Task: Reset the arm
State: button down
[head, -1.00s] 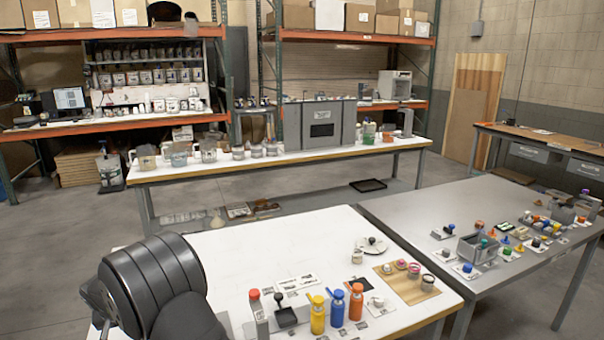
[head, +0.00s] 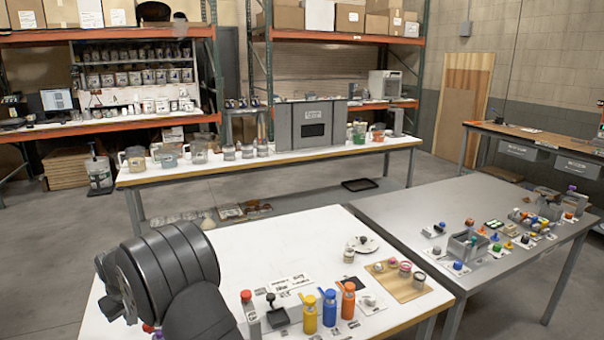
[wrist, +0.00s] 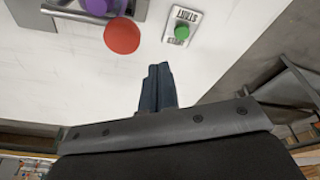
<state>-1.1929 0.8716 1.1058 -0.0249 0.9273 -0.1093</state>
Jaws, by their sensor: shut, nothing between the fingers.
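My gripper (wrist: 157,88) shows in the wrist view with its two dark fingers together and nothing between them. It is over the white table top (wrist: 110,90). Beyond the fingertips are a red round top (wrist: 122,36), a purple round thing (wrist: 100,5) cut by the upper edge, and a green button (wrist: 182,32) on a white card marked START. The fingers look apart from all of them. In the head view my dark arm fills the lower left, and the gripper is hidden.
Yellow (head: 309,314), blue (head: 329,308) and orange (head: 348,301) bottles stand on the near white table, beside a red-capped grey bottle (head: 250,312). A wooden board (head: 407,288) holds small pots. A grey table (head: 400,213) with several small items stands at right.

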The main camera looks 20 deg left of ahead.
notch_tip(320, 180, up, 7)
jog(key=w+d+n+g, duration=0.2)
jog(key=n+g, duration=0.2)
jog(key=n, duration=0.8)
jog(key=shift+w+d+y, duration=0.3)
jog(key=shift+w, duration=0.1)
dwell(0.5)
